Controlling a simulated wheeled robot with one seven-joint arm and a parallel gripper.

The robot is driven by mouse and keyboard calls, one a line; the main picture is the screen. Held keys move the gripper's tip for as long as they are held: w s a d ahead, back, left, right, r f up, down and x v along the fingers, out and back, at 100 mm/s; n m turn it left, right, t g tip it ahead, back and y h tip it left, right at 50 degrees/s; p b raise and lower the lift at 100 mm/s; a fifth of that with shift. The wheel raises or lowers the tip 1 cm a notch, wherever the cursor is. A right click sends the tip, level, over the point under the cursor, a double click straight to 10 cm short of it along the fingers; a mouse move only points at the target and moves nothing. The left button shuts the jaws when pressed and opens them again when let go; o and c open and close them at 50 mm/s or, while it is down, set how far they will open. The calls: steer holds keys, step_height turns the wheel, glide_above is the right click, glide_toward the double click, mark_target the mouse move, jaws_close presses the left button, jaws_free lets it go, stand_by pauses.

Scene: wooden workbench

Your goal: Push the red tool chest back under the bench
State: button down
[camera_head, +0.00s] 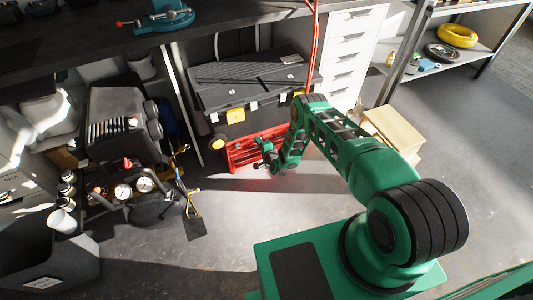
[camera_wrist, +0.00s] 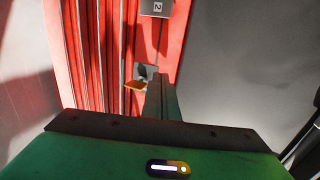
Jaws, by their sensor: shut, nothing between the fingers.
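The red tool chest (camera_head: 240,153) stands on the floor under the workbench (camera_head: 100,45), below a stack of dark cases. Part of its front is hidden behind my arm. My gripper (camera_head: 266,155) is at the chest's front, toward its right half. In the wrist view, the red ridged face of the chest (camera_wrist: 85,50) fills the upper left and middle. My gripper's shut fingers (camera_wrist: 162,95) point at this face, with nothing held. I cannot tell whether the fingertips touch it.
Dark cases (camera_head: 250,80) sit above the chest. A compressor with gauges (camera_head: 140,190) stands to the left, a white drawer unit (camera_head: 350,50) behind right. A wooden box (camera_head: 392,130) is right of my arm. The floor in front (camera_head: 235,215) is clear.

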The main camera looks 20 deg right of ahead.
steer(key=d+f+v, duration=0.1)
steer(key=v, duration=1.1)
steer(key=shift+s, duration=0.1)
